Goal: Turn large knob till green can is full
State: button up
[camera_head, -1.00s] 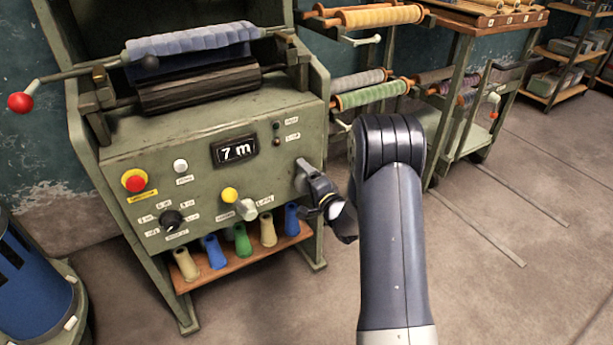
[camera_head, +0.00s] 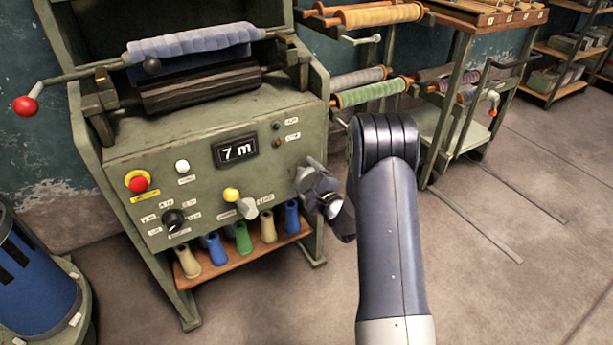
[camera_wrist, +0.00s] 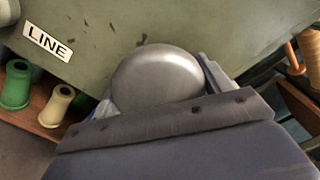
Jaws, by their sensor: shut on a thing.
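The large knob (camera_wrist: 158,80) is a smooth, rounded grey metal knob on the front panel of a green machine (camera_head: 150,130). My gripper (camera_head: 318,187) is at the panel's right side, shut on this knob; in the wrist view its fingers (camera_wrist: 160,95) lie on either side of it. In the head view my gripper mostly hides the knob. I see no green can; a green cone (camera_head: 242,238) stands on the low shelf and also shows in the wrist view (camera_wrist: 17,85). The panel display (camera_head: 235,150) reads 7 m.
A blue drum (camera_head: 35,280) stands at left. A rack with rolls (camera_head: 370,92) is behind right. Floor at right is open.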

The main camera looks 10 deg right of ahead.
dwell(0.5)
jog(key=o, duration=1)
jog(key=shift+s+d, duration=0.1)
jog(key=p+v, duration=0.1)
jog(key=v, duration=0.9)
jog(key=shift+s+p, duration=0.3)
